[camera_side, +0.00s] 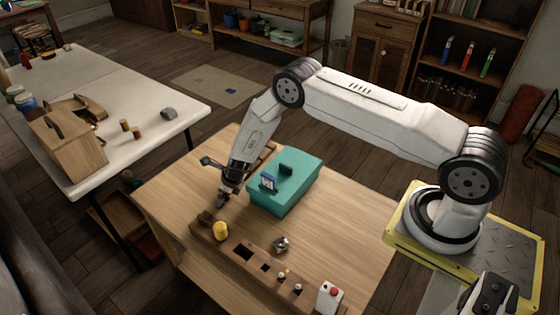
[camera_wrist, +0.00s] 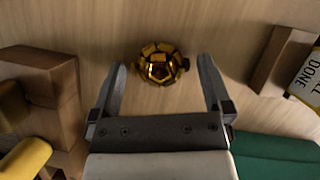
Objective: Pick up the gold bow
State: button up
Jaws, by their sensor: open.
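The gold bow (camera_wrist: 162,64) is a shiny, many-looped gold rosette lying on the wooden table in the wrist view. My gripper (camera_wrist: 163,67) is open, with one finger on each side of the bow; gaps show between the bow and both fingers. The bow sits level with the fingertips in that picture, but I cannot tell the remaining height. In the side view my gripper (camera_side: 222,200) points down low over the table, left of the teal box. I cannot make out the bow there; the gripper seems to hide it.
The teal box (camera_side: 284,195) stands right of my gripper, its edge at lower right in the wrist view (camera_wrist: 275,153). A wooden rack (camera_side: 228,252) with a yellow piece (camera_side: 221,231) lies in front. Wooden blocks (camera_wrist: 45,85) flank the left. A lettered card (camera_wrist: 308,80) is right.

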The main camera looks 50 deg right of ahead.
dwell(0.5)
jog(key=c, duration=0.9)
jog(key=shift+r, duration=0.1)
jog(key=shift+c, duration=0.2)
jog(key=shift+r, duration=4.85)
jog(key=shift+d, duration=0.1)
jog(key=s+d+r+n+g+y, duration=0.1)
jog(key=s+d+r+n, duration=0.1)
jog(key=d, duration=0.5)
jog(key=s+d+r+n+y, duration=0.1)
jog(key=s+d+r+n, duration=0.1)
jog(key=s+d+n, duration=0.2)
jog(key=s+d+r+n+g, duration=0.1)
jog(key=s+d+r+n, duration=0.2)
jog(key=s+d, duration=0.3)
jog(key=d+n, duration=0.1)
jog(key=d, duration=0.4)
jog(key=shift+s+g+y, duration=0.3)
jog(key=shift+y, duration=0.1)
